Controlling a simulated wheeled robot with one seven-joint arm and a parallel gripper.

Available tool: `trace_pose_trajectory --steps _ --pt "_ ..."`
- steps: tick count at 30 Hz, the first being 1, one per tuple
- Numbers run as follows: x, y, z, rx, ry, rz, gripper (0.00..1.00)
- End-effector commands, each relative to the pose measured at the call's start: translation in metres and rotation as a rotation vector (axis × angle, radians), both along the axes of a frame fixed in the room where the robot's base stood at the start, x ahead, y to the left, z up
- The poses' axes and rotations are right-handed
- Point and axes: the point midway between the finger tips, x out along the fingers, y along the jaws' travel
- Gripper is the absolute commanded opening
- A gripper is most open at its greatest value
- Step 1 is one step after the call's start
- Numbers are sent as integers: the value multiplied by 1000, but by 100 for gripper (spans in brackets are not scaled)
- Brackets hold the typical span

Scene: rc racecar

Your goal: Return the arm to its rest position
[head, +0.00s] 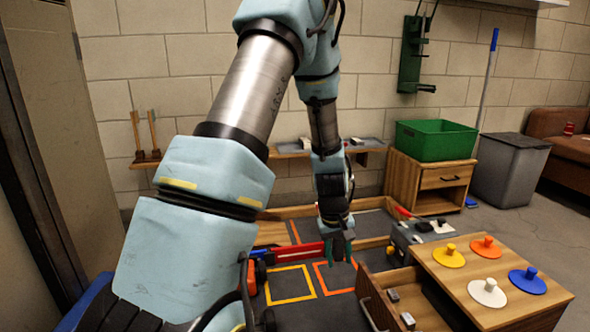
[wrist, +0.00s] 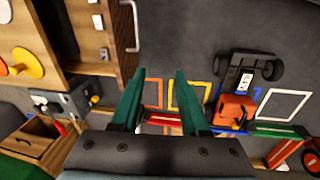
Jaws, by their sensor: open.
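My arm reaches forward from the left of the head view, and my gripper (head: 337,250) points down over the grey floor area with the coloured squares. In the wrist view my gripper (wrist: 158,98) has two green fingers spread apart with nothing between them. Below and between them show an orange square (wrist: 153,92) and a yellow square (wrist: 188,95) marked on the floor. An orange and black racecar part (wrist: 236,108) lies to the right of the fingers in the wrist view. My arm hides part of the scene in the head view.
A wooden cabinet (head: 470,300) with coloured knobbed discs on top stands at the right, its drawer (head: 402,300) pulled open close to my gripper. A green bin (head: 435,140) sits on a small wooden cabinet behind. A grey trash bin (head: 508,170) stands beside it. Red bars (head: 298,250) lie near my gripper.

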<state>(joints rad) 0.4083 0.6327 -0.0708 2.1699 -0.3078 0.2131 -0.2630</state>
Motion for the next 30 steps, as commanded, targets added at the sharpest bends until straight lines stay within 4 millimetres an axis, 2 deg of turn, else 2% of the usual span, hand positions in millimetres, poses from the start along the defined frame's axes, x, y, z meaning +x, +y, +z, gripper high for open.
trace_pose_trajectory --steps 1,6,9,15,20,21,26,30 --pt "-1 24 27 9 -19 -15 45" --pt "-23 92 86 57 -52 -83 45" --pt "-40 124 109 84 -64 -115 45" --pt "-73 169 140 129 -77 -158 45" --pt "-100 197 157 162 -83 -183 45" --pt "-98 195 171 160 -80 -186 45" --pt "-97 194 201 159 -79 -187 45" --pt "-97 194 233 159 -80 -186 45"
